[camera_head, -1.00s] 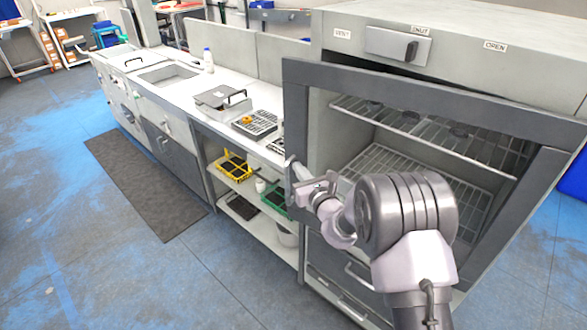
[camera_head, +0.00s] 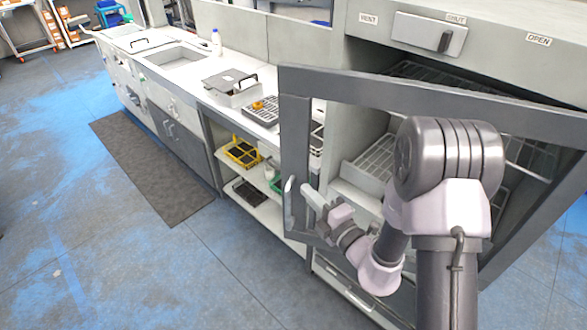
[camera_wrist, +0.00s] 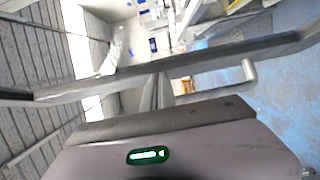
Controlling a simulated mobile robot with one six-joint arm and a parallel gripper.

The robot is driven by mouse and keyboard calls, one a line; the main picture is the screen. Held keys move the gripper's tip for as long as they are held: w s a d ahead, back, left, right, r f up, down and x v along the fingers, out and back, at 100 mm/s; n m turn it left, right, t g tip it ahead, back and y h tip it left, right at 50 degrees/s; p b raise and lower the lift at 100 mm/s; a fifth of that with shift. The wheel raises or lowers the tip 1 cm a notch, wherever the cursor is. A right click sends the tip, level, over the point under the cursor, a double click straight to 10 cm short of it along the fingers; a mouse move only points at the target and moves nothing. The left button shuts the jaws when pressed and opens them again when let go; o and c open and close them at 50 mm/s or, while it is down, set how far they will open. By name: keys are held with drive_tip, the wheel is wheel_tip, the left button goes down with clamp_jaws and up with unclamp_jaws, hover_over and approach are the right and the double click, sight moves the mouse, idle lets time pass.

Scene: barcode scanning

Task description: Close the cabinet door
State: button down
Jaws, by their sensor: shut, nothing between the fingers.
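The cabinet door (camera_head: 296,150) is a grey frame around a see-through panel. It stands ajar from the large cabinet, with a gap along its top and left side; wire racks (camera_head: 376,157) show behind it. Its bar handle (camera_head: 289,203) is on the left post and also shows in the wrist view (camera_wrist: 215,93). My gripper (camera_head: 312,196) is shut and empty, in front of the door's left post just right of the handle. In the wrist view, the door frame (camera_wrist: 200,62) crosses just beyond my fingers (camera_wrist: 160,92). I cannot tell whether they touch it.
A counter with a sink (camera_head: 175,58) and a grey box (camera_head: 230,88) runs to the left. Shelves below hold a yellow rack (camera_head: 243,153). A dark mat (camera_head: 150,170) lies on the floor. The blue-grey floor (camera_head: 215,275) at the front left is clear.

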sight(298, 180)
drive_tip(key=x, duration=0.6)
drive_tip(key=shift+d+f, duration=0.1)
drive_tip(key=shift+d, duration=0.05)
drive_tip(key=shift+w+d+b, duration=0.25)
drive_tip(key=shift+w, duration=0.8)
drive_tip(key=shift+w+d+b, duration=0.25)
drive_tip(key=shift+w, duration=0.8)
drive_tip(key=shift+d, duration=0.1)
drive_tip(key=w+d+m+t+h+p, duration=0.2)
drive_tip(key=w+d, duration=0.3)
drive_tip(key=w, duration=0.7)
drive_tip(key=shift+w+d+m+h+p, duration=0.2)
drive_tip(key=shift+d+m+h+p, duration=0.1)
drive_tip(key=shift+h+p, duration=0.35)
drive_tip(key=shift+s, duration=0.1)
